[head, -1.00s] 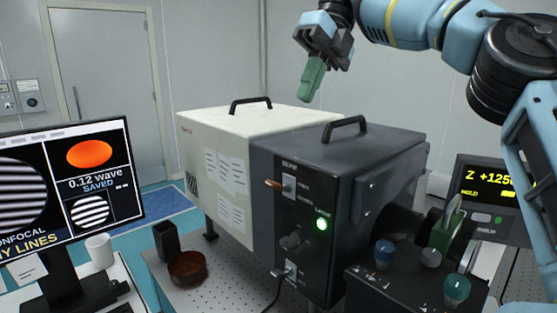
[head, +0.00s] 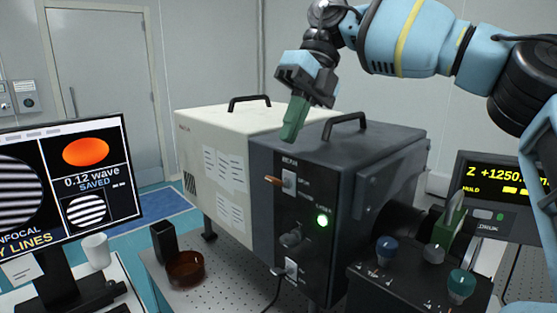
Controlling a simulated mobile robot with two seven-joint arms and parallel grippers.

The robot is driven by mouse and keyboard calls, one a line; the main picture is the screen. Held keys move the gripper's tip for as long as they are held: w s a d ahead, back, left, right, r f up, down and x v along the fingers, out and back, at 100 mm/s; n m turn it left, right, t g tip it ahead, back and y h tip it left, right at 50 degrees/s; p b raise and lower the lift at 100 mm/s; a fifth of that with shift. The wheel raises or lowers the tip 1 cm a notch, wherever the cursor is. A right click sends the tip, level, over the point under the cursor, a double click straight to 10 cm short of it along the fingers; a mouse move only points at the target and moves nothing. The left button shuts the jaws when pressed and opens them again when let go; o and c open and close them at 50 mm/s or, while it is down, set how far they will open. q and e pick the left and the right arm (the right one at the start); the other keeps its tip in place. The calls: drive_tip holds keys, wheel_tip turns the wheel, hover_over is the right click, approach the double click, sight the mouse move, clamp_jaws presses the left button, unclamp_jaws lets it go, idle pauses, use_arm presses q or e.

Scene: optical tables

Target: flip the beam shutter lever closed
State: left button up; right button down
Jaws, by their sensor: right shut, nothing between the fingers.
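The beam shutter lever (head: 273,181) has an orange-brown handle that sticks out to the left from a light plate (head: 289,182) on the front panel of the dark grey box (head: 335,160). A green lamp (head: 322,221) glows lower right of it. My right gripper (head: 291,131) has green fingers that are shut and empty. It hangs above the box's front top edge, over the lever, and appears apart from it. My left gripper is not in view.
Black handles (head: 345,123) (head: 249,101) rise from the dark box and the white box (head: 215,150). A brown dish (head: 186,268) and a black holder (head: 166,242) stand on the perforated table at left. A knob panel (head: 400,285) stands at lower right. The space before the panel is clear.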

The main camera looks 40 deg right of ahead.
sight(280, 158)
drive_tip(key=x, duration=0.5)
drive_tip(key=shift+f, duration=0.1)
drive_tip(key=shift+a+f, duration=0.2)
drive_tip(key=shift+f, duration=0.05)
drive_tip(key=shift+s, duration=0.15)
